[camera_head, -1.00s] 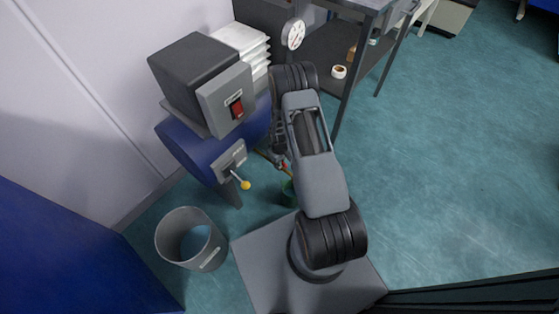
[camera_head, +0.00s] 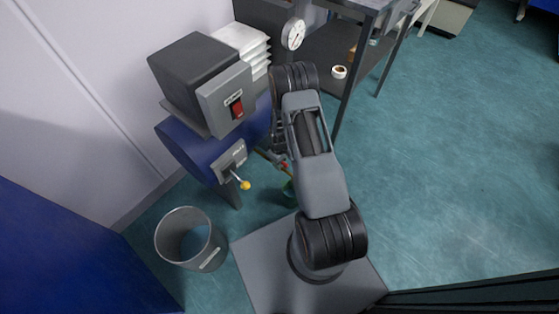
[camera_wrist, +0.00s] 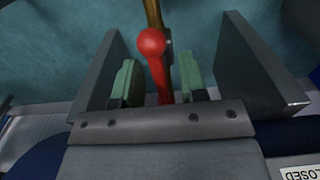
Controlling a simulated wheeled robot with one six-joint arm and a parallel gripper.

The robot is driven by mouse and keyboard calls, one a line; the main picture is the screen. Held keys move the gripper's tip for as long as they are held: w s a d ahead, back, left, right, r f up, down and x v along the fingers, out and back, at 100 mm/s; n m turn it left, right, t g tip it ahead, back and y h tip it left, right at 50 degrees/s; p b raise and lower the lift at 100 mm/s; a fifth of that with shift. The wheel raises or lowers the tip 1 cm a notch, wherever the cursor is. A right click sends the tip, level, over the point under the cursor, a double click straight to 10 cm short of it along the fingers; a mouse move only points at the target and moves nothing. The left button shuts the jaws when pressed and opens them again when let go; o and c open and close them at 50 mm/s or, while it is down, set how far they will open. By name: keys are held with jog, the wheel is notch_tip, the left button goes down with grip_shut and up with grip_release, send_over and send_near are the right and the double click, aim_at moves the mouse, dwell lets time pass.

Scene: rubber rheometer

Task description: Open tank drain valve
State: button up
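The blue tank (camera_head: 195,150) stands on legs at the left in the head view. A red lever (camera_head: 284,166) shows beside my arm, near a brass pipe (camera_head: 265,156) at the tank's end. In the wrist view the red lever (camera_wrist: 157,75), with a round knob, lies between the green pads of my gripper (camera_wrist: 159,80). Gaps show on both sides of it, so my gripper is open around the lever. The brass pipe (camera_wrist: 153,14) runs up behind the knob. In the head view my gripper is mostly hidden by my arm.
A grey box with a red switch (camera_head: 237,109) sits on the tank. A yellow-knobbed lever (camera_head: 245,185) juts from the tank's front. A grey bin (camera_head: 188,246) stands at the lower left. A shelf table (camera_head: 340,95) stands behind. Open floor (camera_head: 450,170) lies at the right.

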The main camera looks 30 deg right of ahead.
notch_tip(320, 180, up, 14)
jog(key=p, duration=0.4)
jog(key=shift+f, duration=0.15)
dwell(0.3)
jog(key=s+a+r+m+t+p, duration=0.1)
jog(key=s+a+r+p, duration=0.2)
jog(key=r, duration=1.5)
jog(key=s+a+r+m+t+p, duration=0.1)
jog(key=s+a+r+m+p, duration=0.1)
jog(key=s+r+p, duration=0.5)
jog(key=s+a+r+m+t+p, duration=0.1)
jog(key=s+a+r+p, duration=0.3)
jog(key=r+p, duration=1)
notch_tip(320, 180, up, 16)
jog(key=shift+s+a+f+m+t, duration=0.25)
jog(key=shift+s+a+m, duration=0.2)
jog(key=shift+s, duration=0.65)
